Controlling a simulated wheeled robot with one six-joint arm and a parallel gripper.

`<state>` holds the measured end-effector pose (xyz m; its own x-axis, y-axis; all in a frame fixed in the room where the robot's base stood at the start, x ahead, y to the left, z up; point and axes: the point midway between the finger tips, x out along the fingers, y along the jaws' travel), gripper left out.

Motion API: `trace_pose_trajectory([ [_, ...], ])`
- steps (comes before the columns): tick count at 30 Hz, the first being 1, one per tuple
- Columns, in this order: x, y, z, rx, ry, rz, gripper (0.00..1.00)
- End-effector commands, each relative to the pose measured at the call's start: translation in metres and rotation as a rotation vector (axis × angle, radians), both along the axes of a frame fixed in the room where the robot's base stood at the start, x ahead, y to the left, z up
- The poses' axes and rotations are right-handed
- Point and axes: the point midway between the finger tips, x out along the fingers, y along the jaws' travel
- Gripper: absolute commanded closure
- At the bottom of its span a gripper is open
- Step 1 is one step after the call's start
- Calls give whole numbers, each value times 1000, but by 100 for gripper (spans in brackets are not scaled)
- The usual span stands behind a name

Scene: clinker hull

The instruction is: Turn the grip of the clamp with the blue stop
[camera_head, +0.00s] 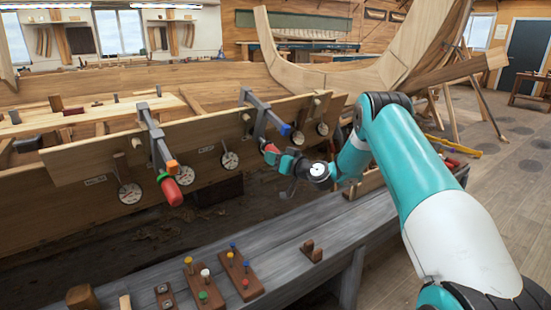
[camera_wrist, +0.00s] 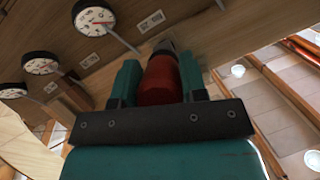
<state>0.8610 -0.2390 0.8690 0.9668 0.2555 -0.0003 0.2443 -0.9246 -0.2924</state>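The clamp with the blue stop (camera_head: 285,129) has a grey bar (camera_head: 262,112) set over the top edge of the plank in the head view. Its red grip (camera_head: 270,149) hangs below at the near side of the plank. My gripper (camera_head: 275,157) reaches it from the lower right. In the wrist view the red grip (camera_wrist: 161,82) lies between my gripper's two teal fingers (camera_wrist: 160,84), which press close on both sides with no clear gap. The black palm hides the grip's near end.
A second clamp with an orange stop (camera_head: 172,167) and red grip (camera_head: 172,192) stands to the left. Round dials (camera_head: 230,160) line the plank. A grey bench (camera_head: 330,225) in front carries small wooden blocks with coloured pegs (camera_head: 240,272).

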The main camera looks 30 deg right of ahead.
Motion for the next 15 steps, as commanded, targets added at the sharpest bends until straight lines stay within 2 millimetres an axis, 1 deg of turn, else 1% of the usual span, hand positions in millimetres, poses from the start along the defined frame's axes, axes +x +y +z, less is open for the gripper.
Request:
trace_pose_trajectory([
  [8, 0, 0, -1, -32, -6, -12, 84],
  [15, 0, 0, -4, -156, -25, -62, 84],
])
